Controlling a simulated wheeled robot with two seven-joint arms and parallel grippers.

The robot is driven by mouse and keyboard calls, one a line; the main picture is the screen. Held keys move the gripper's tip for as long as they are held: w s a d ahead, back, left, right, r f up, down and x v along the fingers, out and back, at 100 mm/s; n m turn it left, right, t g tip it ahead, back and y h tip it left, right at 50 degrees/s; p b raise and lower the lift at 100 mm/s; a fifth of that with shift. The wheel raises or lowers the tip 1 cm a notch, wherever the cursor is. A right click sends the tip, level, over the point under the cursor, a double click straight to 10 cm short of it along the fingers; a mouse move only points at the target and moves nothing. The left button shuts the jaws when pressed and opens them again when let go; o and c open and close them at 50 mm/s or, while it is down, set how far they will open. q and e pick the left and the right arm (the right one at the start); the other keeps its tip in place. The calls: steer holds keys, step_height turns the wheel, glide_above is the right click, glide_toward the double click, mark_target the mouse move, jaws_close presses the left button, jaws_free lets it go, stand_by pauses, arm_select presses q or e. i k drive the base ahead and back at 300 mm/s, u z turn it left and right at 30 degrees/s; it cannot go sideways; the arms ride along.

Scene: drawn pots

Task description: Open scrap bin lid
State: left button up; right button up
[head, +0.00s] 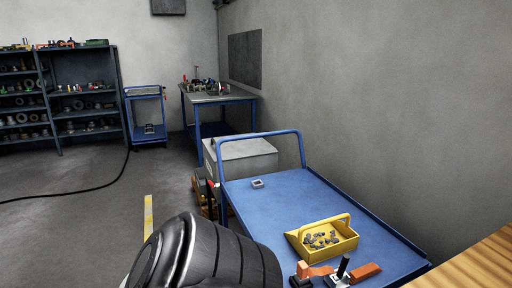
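A box with a pale grey flat top (243,148) stands behind the far end of the blue cart, partly hidden by the cart's handle. It may be the scrap bin with its lid down, but I cannot tell for sure. No other lidded bin shows clearly. A black rounded arm link of mine (205,258) fills the bottom left of centre. Neither gripper shows in the head view.
The blue cart (285,208) holds a yellow tray (345,247) of metal bits, a small grey part (257,184) and orange-and-black tools (365,272). A wooden top (475,265) is at lower right. A workbench (218,97) and shelves (85,105) stand behind. Floor at left is open, with a black cable (75,194).

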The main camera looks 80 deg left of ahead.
mark_target(229, 150)
steer(key=u, duration=3.1)
steer(key=k, duration=0.5)
steer(key=u, duration=0.9)
steer(key=i, duration=4.15)
steer(key=z, duration=1.65)
steer(key=i, duration=1.55)
steer(key=z, duration=1.25)
